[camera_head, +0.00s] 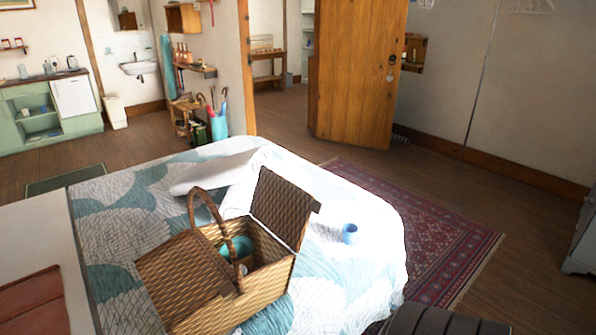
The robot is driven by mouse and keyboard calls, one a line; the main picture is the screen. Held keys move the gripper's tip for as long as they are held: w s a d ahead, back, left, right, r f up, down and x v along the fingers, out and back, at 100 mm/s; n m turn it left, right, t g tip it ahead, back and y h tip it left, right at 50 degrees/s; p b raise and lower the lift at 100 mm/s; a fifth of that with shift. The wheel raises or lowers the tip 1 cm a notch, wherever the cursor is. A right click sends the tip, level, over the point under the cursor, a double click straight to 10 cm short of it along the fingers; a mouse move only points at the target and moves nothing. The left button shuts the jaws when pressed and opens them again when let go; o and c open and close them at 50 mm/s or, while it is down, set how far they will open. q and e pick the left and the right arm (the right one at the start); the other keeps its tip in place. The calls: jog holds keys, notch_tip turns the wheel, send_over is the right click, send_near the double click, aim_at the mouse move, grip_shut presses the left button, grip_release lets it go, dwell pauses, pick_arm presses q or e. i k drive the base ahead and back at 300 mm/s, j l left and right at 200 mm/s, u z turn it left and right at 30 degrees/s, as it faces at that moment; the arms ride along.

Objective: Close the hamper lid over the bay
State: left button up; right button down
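The brown wicker hamper (250,292) sits on the bed, its arched handle (209,212) standing up across the middle. The hamper lid (283,207) on the far right side is open and stands up, leaning slightly back. The bay (262,246) under it is uncovered. A teal rounded thing (237,247) and a small pale item, partly hidden by the handle, are inside. The other lid (180,280), at the near left, lies flat and shut. Neither of my grippers is in view.
A blue cup (349,234) stands on the bed right of the open lid. A pale pillow-like shape (213,172) lies behind the hamper. A dark ridged object (440,322) is at the bottom edge. A patterned red rug (440,235) covers the floor to the right.

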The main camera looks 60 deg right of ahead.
aim_at(286, 210)
jog(key=z, duration=1.65)
